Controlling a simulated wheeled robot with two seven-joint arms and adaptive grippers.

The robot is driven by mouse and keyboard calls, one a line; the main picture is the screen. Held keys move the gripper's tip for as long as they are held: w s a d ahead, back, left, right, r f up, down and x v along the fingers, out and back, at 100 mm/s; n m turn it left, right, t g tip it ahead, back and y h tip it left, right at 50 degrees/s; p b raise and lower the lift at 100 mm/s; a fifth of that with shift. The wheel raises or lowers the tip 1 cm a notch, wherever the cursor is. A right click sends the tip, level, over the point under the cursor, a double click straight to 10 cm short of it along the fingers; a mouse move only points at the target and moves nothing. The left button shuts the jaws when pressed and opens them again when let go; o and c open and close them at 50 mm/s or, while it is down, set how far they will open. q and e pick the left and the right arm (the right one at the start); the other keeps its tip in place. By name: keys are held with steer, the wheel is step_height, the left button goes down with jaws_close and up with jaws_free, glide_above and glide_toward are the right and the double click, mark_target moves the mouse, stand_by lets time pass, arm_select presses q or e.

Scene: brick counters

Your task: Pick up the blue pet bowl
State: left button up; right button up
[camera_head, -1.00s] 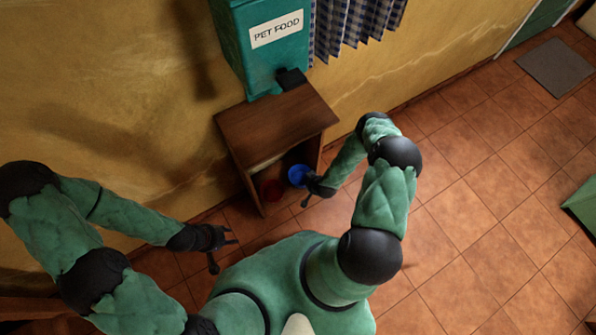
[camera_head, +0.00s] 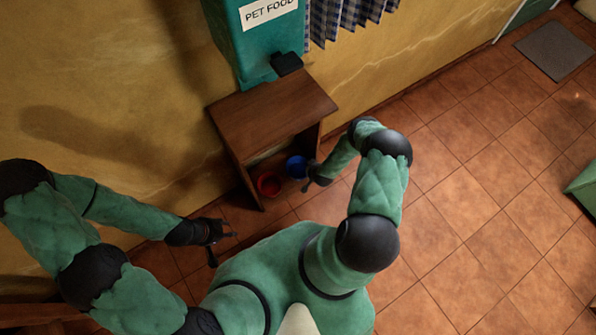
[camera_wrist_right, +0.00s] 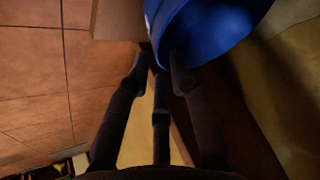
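The blue pet bowl (camera_head: 297,167) sits inside the low wooden cabinet, at its right opening, beside a red bowl (camera_head: 269,184). In the right wrist view the blue bowl (camera_wrist_right: 205,28) fills the top middle. My right gripper (camera_head: 306,178) is at the bowl's right side with its fingers apart. In the wrist view its dark fingers (camera_wrist_right: 160,62) reach the bowl's lower rim, and one overlaps it. I cannot tell whether they touch.
The wooden cabinet (camera_head: 270,105) stands against the yellow wall and encloses the bowls from above and the sides. A teal pet food container (camera_head: 240,45) stands on it. Tiled floor (camera_head: 470,200) is clear to the right.

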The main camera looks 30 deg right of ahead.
mark_target(298, 170)
steer(key=b+x, duration=0.2)
steer(key=x, duration=0.2)
steer(key=shift+a+f, duration=0.1)
jaws_close()
steer(key=shift+r, duration=0.2)
